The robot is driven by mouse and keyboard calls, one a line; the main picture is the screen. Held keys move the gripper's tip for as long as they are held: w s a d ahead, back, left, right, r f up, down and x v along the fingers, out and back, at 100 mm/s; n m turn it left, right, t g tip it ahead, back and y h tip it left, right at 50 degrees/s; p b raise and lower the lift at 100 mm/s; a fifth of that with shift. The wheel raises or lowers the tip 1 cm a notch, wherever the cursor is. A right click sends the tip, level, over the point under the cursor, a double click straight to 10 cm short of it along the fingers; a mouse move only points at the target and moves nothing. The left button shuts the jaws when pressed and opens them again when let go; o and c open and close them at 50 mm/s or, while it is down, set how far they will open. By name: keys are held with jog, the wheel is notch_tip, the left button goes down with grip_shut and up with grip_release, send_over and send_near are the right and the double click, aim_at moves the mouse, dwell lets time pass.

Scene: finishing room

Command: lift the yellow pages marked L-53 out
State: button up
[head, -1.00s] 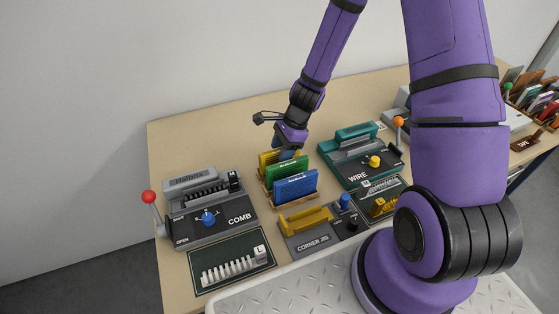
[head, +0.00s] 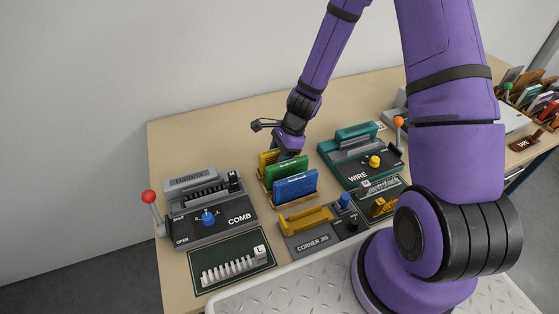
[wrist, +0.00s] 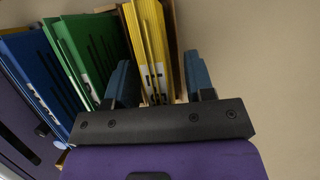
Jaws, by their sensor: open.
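The yellow pages (wrist: 151,45) stand upright at one end of a wooden rack, with a white label whose marking I cannot read clearly. In the head view the yellow pages (head: 267,158) show at the back, partly behind the green set. My gripper (wrist: 160,80) is open in the wrist view, its two blue fingers on either side of the yellow pages. I cannot tell if either finger touches them. In the head view the fingers of my gripper are hidden behind the green set.
Green pages (head: 287,169) and blue pages (head: 296,186) stand beside the yellow in the same rack (head: 265,199). A comb machine (head: 237,208) is at left, a teal wire machine (head: 345,155) at right, and a corner jig (head: 318,232) in front. Bare tabletop lies behind the rack.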

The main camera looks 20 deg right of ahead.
jog(key=shift+c, duration=0.5)
grip_shut()
